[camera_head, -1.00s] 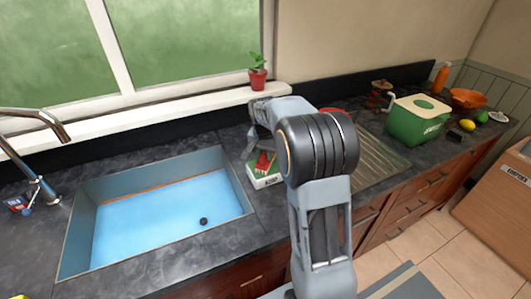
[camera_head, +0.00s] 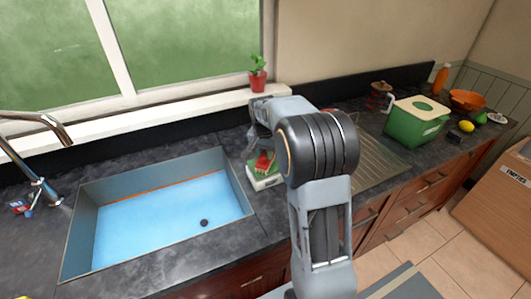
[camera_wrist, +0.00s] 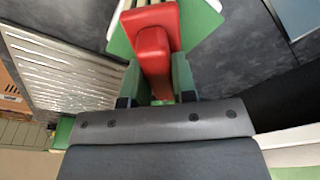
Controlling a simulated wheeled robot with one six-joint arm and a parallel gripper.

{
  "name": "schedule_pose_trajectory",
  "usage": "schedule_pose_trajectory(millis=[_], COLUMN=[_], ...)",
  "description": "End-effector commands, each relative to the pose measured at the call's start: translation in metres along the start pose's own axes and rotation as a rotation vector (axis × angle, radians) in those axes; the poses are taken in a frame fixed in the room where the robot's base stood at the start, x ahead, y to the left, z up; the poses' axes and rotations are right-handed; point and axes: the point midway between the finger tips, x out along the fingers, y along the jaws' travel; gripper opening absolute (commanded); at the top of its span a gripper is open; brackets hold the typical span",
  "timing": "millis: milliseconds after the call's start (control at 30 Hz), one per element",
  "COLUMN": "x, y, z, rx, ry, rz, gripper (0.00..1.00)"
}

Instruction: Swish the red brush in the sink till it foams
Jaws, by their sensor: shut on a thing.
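My gripper (camera_wrist: 157,88) is shut on the red brush (camera_wrist: 152,50), with its fingers on both sides of it in the wrist view. In the head view, the red brush (camera_head: 265,161) shows at the right of the sink, just over a small white and green box (camera_head: 265,180). I cannot tell whether the brush touches the box. The sink (camera_head: 78,238) is a grey basin with flat blue water (camera_head: 160,215) and a dark drain spot. No foam shows on the water. My arm hides part of the counter behind the gripper.
A metal tap (camera_head: 42,125) stands left of the sink. A potted plant (camera_head: 257,75) is on the sill above the box. A ribbed drainboard (camera_head: 372,160), a green container (camera_head: 415,122) and an orange bowl (camera_head: 467,99) lie to the right. The space above the water is clear.

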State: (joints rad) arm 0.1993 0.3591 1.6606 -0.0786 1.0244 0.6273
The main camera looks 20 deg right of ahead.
Motion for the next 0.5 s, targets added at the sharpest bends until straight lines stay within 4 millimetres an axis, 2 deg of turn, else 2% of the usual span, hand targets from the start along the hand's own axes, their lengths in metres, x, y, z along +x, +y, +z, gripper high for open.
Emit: schedule_pose_trajectory(millis=[33, 500], x=[-0.008, -0.048], y=[0.0, 0.0], z=[-0.001, -0.006], rx=[0.0, 0.0], ry=[0.001, 0.002], rz=[-0.001, -0.001], gripper=[0.06, 0.06])
